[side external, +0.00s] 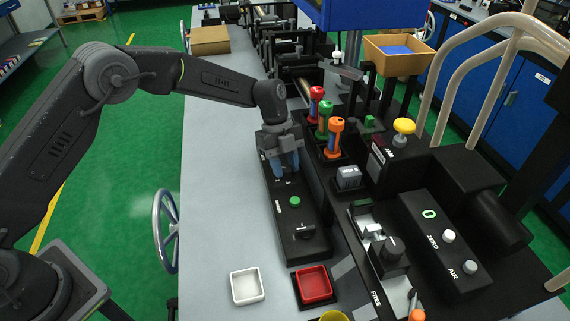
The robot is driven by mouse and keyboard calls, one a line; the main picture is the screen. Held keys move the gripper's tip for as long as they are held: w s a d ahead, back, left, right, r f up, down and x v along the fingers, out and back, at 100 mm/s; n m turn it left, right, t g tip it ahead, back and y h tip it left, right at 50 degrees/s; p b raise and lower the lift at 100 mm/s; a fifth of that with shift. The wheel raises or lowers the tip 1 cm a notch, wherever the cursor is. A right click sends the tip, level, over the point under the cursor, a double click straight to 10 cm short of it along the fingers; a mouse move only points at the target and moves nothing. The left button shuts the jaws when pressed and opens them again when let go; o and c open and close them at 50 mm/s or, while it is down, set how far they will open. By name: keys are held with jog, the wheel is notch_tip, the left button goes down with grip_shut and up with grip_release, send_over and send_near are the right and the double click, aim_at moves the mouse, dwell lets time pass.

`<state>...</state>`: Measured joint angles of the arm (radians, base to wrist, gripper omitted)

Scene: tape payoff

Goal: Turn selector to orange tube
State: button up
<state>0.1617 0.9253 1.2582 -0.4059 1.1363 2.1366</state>
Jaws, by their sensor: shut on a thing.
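The orange tube (334,139) stands upright in a dark rack, nearest in a row with the green tube (324,121) and the red tube (316,103). My gripper (287,172) points down at the far part of a long black control panel (290,262), left of the tubes. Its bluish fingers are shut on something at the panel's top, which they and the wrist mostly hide. This looks like the selector, but its setting cannot be read. A green button (295,201) and a black knob (304,232) sit nearer on the same panel.
A white tray (247,286) and a red tray (314,285) lie near the front. A yellow mushroom button (404,127) and a ZERO/AIR box (442,245) stand right. A cardboard box (209,40) lies far back. The grey tabletop (220,180) left of the panel is clear.

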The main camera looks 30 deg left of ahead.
jog(key=shift+n, duration=0.3)
jog(key=n+t, duration=0.1)
jog(key=n, duration=0.2)
jog(key=n+t, duration=0.1)
jog(key=n, duration=0.2)
jog(key=shift+s+t+h, duration=0.1)
jog(key=shift+t+h, duration=0.2)
jog(key=n+t, duration=0.1)
jog(key=n, duration=0.3)
jog(key=n+t+y, duration=0.1)
jog(key=n, duration=0.2)
jog(key=shift+s+n+t, duration=0.1)
jog(key=shift+n+t, duration=0.2)
jog(key=n+y, duration=0.1)
jog(key=n, duration=0.1)
jog(key=n+t, duration=0.1)
jog(key=n, duration=0.2)
jog(key=shift+d+y, duration=0.1)
jog(key=shift+y, duration=0.3)
jog(key=shift+n+y, duration=0.9)
jog(key=shift+n, duration=1.5)
jog(key=o, duration=0.9)
